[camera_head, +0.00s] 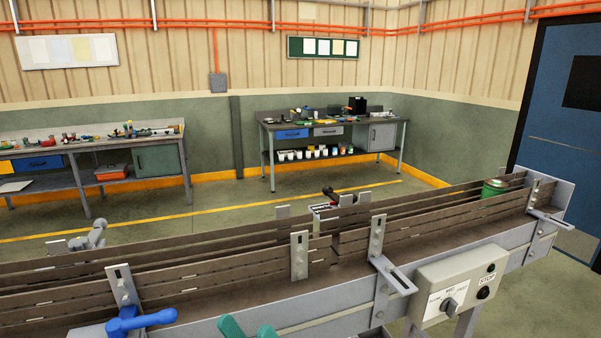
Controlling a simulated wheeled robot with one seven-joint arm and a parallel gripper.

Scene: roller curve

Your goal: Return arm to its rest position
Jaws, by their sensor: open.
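The rest of my arm is out of view. The fingertips show in front of the near side of a conveyor (350,290) with brown slatted guide rails. A green can (494,187) stands upright at the right end of the conveyor, far from my gripper.
A blue handle (140,320) sits at the conveyor's near left. A control box (460,289) with a knob and stop button hangs on its near side. Two workbenches (88,183) (395,125) stand behind, with open floor between. A blue door (565,130) is at right.

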